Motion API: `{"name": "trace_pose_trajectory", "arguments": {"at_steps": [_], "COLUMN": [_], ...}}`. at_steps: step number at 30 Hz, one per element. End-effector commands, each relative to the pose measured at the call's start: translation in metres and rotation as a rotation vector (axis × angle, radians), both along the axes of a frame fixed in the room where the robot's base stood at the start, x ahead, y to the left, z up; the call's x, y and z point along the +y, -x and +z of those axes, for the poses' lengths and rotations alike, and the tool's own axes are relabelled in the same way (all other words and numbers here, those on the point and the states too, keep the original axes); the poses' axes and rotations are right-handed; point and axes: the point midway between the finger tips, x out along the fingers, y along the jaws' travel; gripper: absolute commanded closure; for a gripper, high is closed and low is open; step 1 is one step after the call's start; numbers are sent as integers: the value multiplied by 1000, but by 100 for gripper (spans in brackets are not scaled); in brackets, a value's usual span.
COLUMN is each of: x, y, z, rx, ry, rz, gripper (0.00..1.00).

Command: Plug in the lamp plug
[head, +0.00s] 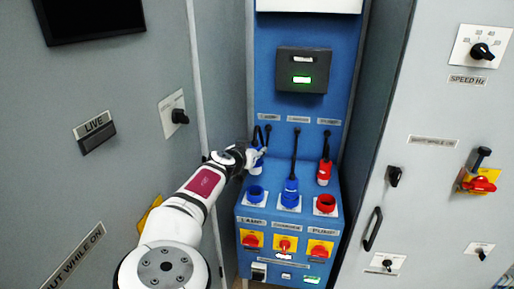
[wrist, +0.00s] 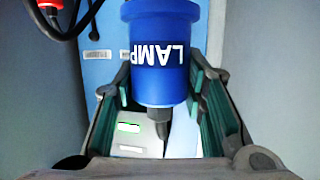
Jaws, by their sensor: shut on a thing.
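The lamp plug (wrist: 165,60) is a blue cylinder with the word LAMP upside down in the wrist view, and a black cord end. My gripper (wrist: 160,85) is shut on it, one finger pad at each side. In the head view my gripper (head: 251,158) comes in from the left and holds the lamp plug (head: 259,162) above the lamp socket (head: 255,193). That blue socket looks empty, at the left of the sloped blue panel. The gap between plug and socket is hard to judge.
A second blue plug (head: 291,185) stands at the middle socket (head: 290,201). A red plug (head: 324,172) is above the red socket (head: 325,204). Several red switches on yellow plates, one the left switch (head: 251,240), sit below. Grey cabinet walls (head: 225,110) flank the panel closely.

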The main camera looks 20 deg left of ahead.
Motion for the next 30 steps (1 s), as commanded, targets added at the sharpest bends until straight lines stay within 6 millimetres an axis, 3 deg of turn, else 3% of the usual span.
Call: {"name": "trace_pose_trajectory", "arguments": {"at_steps": [18,30], "x": [0,0], "y": [0,0], "z": [-49,-63], "rx": [0,-1], "ry": [2,0], "rz": [1,0], "gripper": [99,99]}}
